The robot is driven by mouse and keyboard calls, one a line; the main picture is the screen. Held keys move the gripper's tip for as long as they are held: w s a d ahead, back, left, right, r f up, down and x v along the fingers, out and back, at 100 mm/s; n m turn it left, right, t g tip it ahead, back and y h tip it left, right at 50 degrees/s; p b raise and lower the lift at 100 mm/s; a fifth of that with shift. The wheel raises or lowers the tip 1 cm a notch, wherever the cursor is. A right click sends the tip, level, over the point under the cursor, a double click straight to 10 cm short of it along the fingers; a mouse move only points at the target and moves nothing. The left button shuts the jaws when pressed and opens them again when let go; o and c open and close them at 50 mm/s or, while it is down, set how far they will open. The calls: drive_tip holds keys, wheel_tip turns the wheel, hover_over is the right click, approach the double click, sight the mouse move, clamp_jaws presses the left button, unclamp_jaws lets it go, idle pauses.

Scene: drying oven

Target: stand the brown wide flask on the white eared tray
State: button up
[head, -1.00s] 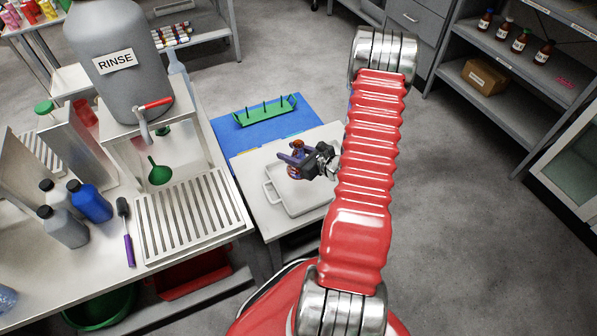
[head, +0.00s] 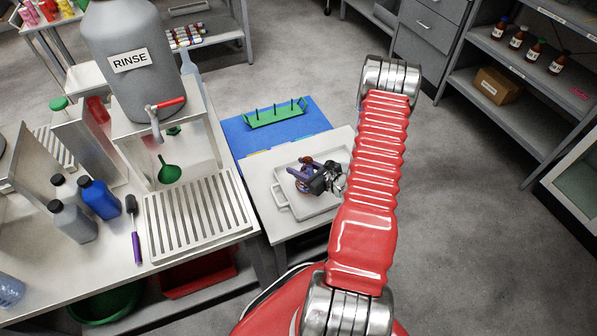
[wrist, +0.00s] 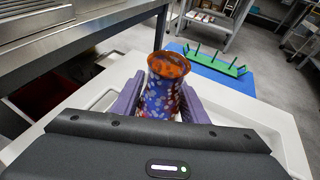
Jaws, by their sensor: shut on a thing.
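My gripper (head: 302,177) is shut on a flask (wrist: 161,88) with a flared orange-brown mouth and a blue, spotted body. Its purple fingers hold it from both sides in the wrist view. In the head view the flask (head: 305,161) looks roughly upright, over the white eared tray (head: 308,209). The tray lies on a pale table, with one ear showing at its left. The flask's base is hidden by the gripper, so I cannot tell whether it touches the tray.
A green pegged rack (head: 275,115) stands on a blue mat (head: 238,133) behind the tray. To the left are a steel bench with a slatted drain (head: 200,212), a grey RINSE tank (head: 130,80), and bottles. Shelves with brown bottles stand at the right.

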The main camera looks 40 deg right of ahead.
drive_tip(key=shift+f, duration=1.15)
drive_tip(key=o, duration=1.4)
drive_tip(key=shift+c, duration=0.2)
drive_tip(key=shift+s, duration=0.15)
drive_tip(key=v, duration=1.1)
drive_tip(key=shift+s+r, duration=0.25)
drive_tip(key=shift+s, duration=0.1)
